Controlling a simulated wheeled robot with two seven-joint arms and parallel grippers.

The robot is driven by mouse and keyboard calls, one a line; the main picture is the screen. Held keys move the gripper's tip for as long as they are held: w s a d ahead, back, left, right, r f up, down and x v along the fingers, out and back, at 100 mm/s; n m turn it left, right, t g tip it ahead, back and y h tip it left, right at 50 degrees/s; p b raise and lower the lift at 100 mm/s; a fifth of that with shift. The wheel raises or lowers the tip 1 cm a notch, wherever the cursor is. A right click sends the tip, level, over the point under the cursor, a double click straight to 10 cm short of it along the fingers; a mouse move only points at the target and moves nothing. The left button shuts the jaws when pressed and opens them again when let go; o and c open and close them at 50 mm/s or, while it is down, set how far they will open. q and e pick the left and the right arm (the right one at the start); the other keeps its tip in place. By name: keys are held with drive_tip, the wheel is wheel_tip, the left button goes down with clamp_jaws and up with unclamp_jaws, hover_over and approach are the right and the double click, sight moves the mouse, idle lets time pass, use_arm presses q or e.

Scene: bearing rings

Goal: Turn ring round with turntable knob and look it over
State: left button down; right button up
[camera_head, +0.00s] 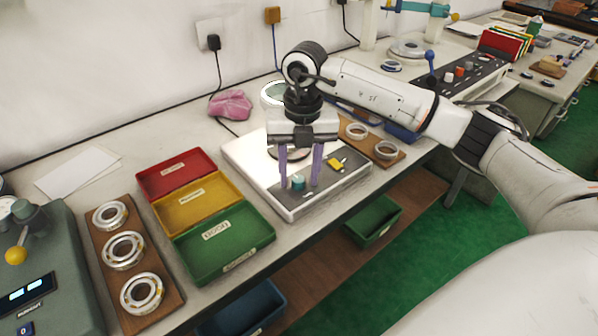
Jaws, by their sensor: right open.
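My right gripper (299,182) hangs over the white turntable base (243,158), fingers pointing down and apart. A small teal knob (298,183) stands on the base's dark panel between or just behind the fingertips; I cannot tell whether they touch it. The turntable and any ring on it are mostly hidden behind the gripper; only a dark curved edge shows. A round light-rimmed magnifier or lamp (272,93) stands behind. My left gripper is not in view.
Red (176,172), yellow (197,204) and green (224,242) trays lie left of the turntable. A wooden board (171,297) holds three bearing rings at front left; another board (388,152) with two rings lies right. A yellow item (337,164) lies on the panel.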

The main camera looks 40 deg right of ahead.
clamp_jaws()
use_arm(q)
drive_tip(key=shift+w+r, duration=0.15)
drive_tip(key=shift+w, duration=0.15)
